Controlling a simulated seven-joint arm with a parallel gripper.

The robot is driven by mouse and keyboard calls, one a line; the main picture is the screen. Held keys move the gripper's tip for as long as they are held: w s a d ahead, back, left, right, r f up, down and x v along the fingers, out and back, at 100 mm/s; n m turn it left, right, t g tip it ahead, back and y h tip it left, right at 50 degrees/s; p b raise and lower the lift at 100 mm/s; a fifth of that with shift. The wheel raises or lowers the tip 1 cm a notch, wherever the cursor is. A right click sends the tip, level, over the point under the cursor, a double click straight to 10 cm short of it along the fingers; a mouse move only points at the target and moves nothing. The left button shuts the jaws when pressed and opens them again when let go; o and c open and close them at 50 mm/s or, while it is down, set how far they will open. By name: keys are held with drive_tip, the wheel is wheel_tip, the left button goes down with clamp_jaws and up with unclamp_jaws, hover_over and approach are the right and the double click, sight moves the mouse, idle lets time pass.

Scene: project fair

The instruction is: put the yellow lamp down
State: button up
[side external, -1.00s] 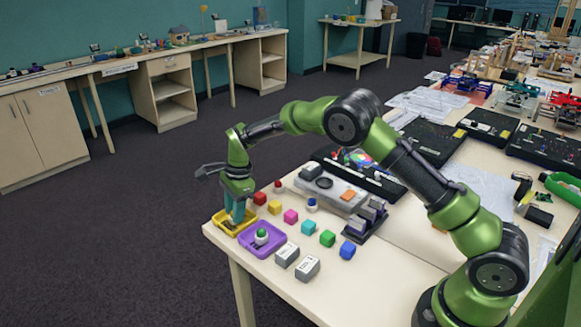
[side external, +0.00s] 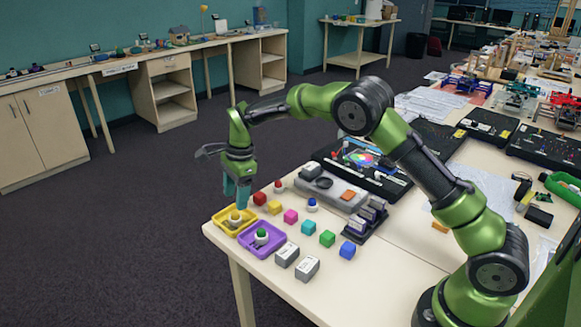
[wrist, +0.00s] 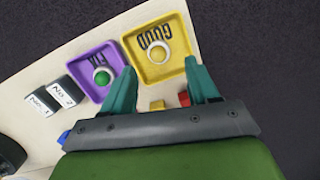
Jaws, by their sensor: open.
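The yellow lamp (side external: 235,216), a yellow dome on a white base, stands in the yellow tray (side external: 219,225) at the table's left corner. In the wrist view the lamp (wrist: 158,53) sits near the middle of the yellow tray (wrist: 178,74), over lettering that looks like "GOOD". My gripper (side external: 237,202) is just above the lamp with its teal fingers pointing down. In the wrist view my gripper (wrist: 160,72) has its fingers spread wide, with nothing between them.
A purple tray (side external: 247,246) holding a green lamp (side external: 262,235) stands beside the yellow tray. Several coloured cubes, a red lamp (side external: 279,185) and a blue lamp (side external: 312,204) stand to the right. Two grey-white blocks (side external: 287,254) (side external: 307,268) are near the front edge.

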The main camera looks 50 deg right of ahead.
drive_tip(key=s+d+r+n+t+y, duration=0.1)
drive_tip(key=s+r+n, duration=0.2)
drive_tip(key=s+r, duration=0.55)
drive_tip(key=s+d+r+n+t, duration=0.2)
drive_tip(key=s+r+n, duration=0.25)
drive_tip(key=r, duration=0.65)
drive_tip(key=s+f+n+t, duration=0.2)
drive_tip(key=s+n, duration=0.6)
drive_tip(key=s, duration=1.1)
drive_tip(key=shift+n+t+h, duration=0.3)
drive_tip(key=shift+n+t, duration=0.05)
drive_tip(key=shift+t, duration=0.35)
